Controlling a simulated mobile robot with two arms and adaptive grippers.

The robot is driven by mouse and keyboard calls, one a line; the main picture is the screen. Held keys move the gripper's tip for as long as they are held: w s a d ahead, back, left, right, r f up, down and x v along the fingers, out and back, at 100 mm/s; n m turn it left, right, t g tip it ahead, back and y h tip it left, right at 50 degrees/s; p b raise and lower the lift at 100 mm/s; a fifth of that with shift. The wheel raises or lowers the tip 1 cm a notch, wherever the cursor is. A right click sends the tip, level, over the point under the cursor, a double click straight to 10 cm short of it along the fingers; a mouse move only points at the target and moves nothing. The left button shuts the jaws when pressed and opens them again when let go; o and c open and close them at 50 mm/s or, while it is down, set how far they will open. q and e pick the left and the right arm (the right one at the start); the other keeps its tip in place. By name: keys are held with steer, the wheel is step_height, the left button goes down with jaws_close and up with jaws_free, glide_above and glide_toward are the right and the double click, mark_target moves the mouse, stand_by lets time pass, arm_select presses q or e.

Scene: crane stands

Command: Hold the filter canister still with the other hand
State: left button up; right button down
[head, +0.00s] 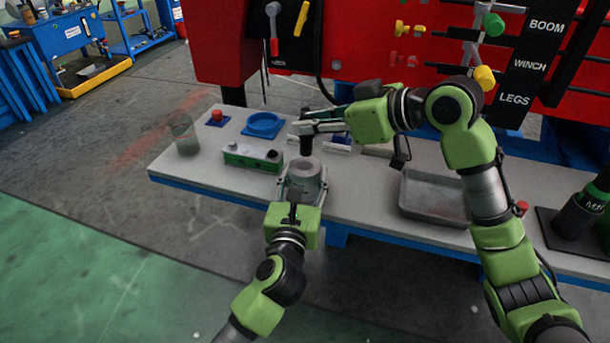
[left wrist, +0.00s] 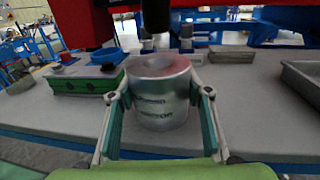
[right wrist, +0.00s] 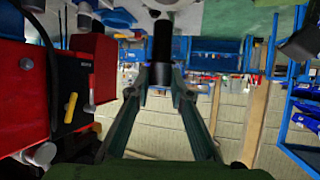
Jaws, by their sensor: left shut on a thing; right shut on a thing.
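The filter canister (head: 304,176) is a grey metal cylinder standing upright near the front edge of the grey bench. It also shows in the left wrist view (left wrist: 159,95), between the teal finger pads. My left gripper (head: 299,192) is shut on its sides from the front. My right gripper (head: 306,128) comes in from the right above and behind the canister. It is shut on a black cylindrical thing (right wrist: 162,45), which hangs down above the canister (left wrist: 155,14) with a visible gap. What the black thing is, I cannot tell.
A green box (head: 252,157) stands left of the canister, with a blue dish (head: 263,125) behind it. A grey tray (head: 432,196) lies to the right. The red crane panel (head: 400,50) rises behind the bench.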

arm_select(q)
steer(key=o, duration=1.6)
steer(key=shift+c, duration=0.2)
steer(key=s+a, duration=0.2)
steer(key=s, duration=0.9)
steer(key=shift+s, duration=0.4)
